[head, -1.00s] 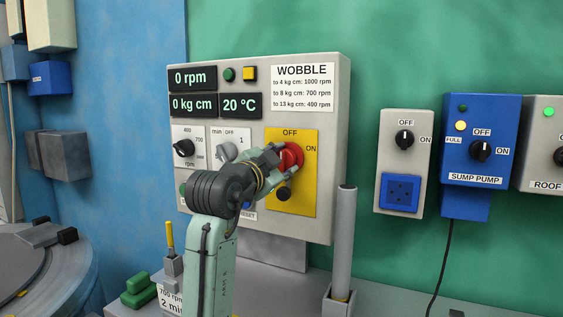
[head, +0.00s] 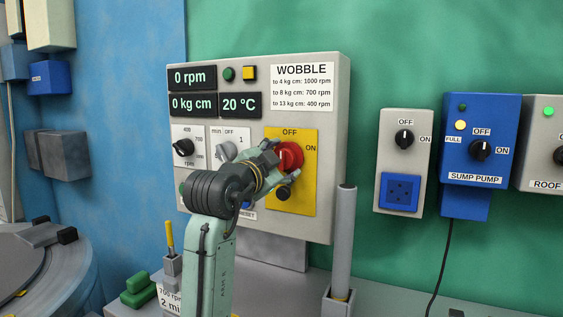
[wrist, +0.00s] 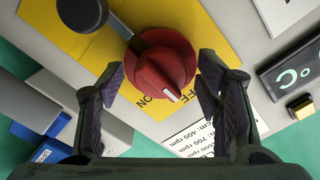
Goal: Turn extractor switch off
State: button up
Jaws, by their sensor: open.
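No label reading extractor is legible. In the wrist view the red knob (wrist: 158,70) lies between the two spread fingers of my gripper (wrist: 157,82), with gaps on both sides. Its white mark points towards the ON and OFF lettering, partly covered. My gripper (head: 272,168) is open and just left of the knob in the head view. A dark lever with a black round end (head: 283,193) hangs below the knob.
The knob is on the grey WOBBLE panel (head: 340,130), with smaller dials and displays at its left. A grey upright post (head: 343,240) stands below right. A grey switch box (head: 410,155) and a blue sump pump box (head: 480,110) are farther right.

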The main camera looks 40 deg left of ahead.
jog(key=v, duration=1.1)
jog(key=shift+s, duration=0.35)
